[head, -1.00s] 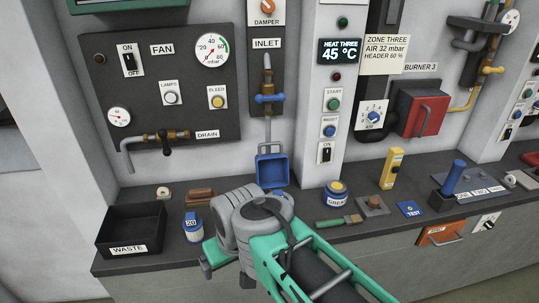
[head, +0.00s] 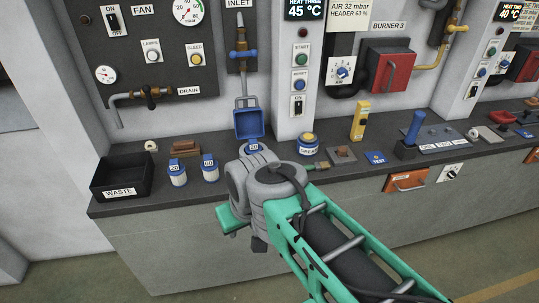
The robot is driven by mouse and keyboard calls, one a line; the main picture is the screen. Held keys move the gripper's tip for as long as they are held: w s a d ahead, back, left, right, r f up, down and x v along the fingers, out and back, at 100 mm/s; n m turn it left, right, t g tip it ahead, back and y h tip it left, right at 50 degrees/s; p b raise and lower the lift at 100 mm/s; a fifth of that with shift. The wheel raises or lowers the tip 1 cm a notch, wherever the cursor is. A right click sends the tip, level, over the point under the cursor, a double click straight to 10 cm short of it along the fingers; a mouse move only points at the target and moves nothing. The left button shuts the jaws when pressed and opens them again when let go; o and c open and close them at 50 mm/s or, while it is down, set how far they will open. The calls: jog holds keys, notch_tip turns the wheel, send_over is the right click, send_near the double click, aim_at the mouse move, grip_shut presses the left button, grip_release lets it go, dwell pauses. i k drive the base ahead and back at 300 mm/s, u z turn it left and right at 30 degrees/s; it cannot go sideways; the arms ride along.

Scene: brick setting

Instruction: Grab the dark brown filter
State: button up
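A dark brown block (head: 185,149), which looks like the filter, lies on the dark counter (head: 140,148) at the left, behind the blue-capped bottles. It rests flat and nothing holds it. The lower part is partly covered by a bottle. My arm's green and grey links reach in from the lower right to the counter's front edge.
A black waste bin (head: 122,189) stands left of the block.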

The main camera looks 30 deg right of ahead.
aim_at(254, 147)
jog(key=z, duration=0.35)
jog(key=i, duration=0.5)
jog(key=z, duration=0.25)
jog(key=k, duration=1.2)
jog(key=u, duration=0.95)
jog(key=i, duration=1.35)
jog(key=u, duration=0.1)
